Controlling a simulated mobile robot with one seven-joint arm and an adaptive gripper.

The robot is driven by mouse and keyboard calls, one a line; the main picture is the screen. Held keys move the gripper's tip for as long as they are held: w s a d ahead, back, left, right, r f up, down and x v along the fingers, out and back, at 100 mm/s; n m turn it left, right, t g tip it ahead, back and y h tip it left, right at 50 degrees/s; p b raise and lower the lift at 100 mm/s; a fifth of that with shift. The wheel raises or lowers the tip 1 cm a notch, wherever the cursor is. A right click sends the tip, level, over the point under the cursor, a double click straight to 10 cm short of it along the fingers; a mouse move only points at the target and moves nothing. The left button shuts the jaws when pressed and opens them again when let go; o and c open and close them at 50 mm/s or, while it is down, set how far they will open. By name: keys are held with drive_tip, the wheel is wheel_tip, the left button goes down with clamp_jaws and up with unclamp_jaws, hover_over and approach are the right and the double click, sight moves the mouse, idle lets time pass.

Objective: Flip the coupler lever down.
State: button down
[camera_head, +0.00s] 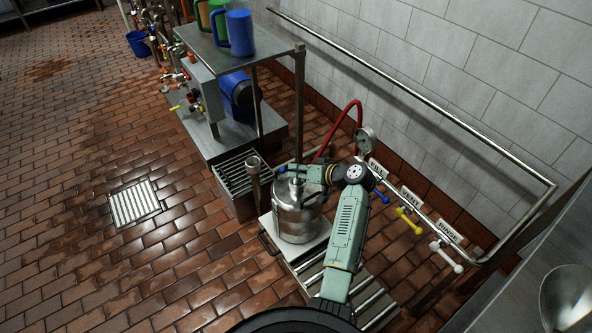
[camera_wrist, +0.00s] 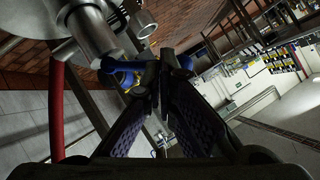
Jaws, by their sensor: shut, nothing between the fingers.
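A steel keg (camera_head: 297,218) stands on a pale platform (camera_head: 312,252) below my arm. The metal coupler (camera_wrist: 92,30) sits at its top and fills the upper left of the wrist view. A lever with a blue grip (camera_wrist: 112,65) is by the coupler, close to my fingertips. In the head view a blue tip (camera_head: 283,169) shows just left of my gripper (camera_head: 300,172). My gripper, also in the wrist view (camera_wrist: 157,82), is shut with its dark fingers together and empty. I cannot tell whether the fingers touch the lever. My arm hides part of the keg top.
A red hose (camera_head: 338,130) rises behind the keg near a round gauge (camera_head: 367,140). Labelled valves with blue, yellow (camera_head: 409,221) and white handles (camera_head: 446,257) lie right of my arm. A metal shelf (camera_head: 240,55) with mugs stands behind left. Open brick floor lies left.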

drive_tip(key=shift+s+a+f+n+h+b, duration=0.2)
drive_tip(key=shift+a+f+n+h+b, duration=0.15)
drive_tip(key=shift+n+h+b, duration=0.45)
drive_tip(key=b, duration=0.1)
drive_tip(key=f+n+t+h+b, duration=0.1)
drive_tip(key=b, duration=0.1)
drive_tip(key=a+f+n+h+b, duration=0.1)
drive_tip(key=shift+s+f+t, duration=0.15)
drive_tip(key=shift+s+t, duration=0.2)
drive_tip(key=shift+t, duration=0.05)
idle(0.3)
drive_tip(key=shift+f+b, duration=0.1)
drive_tip(key=shift+b, duration=0.3)
idle(0.7)
drive_tip(key=shift+r+p, duration=0.6)
drive_tip(key=shift+r, duration=0.2)
drive_tip(key=shift+r, duration=0.1)
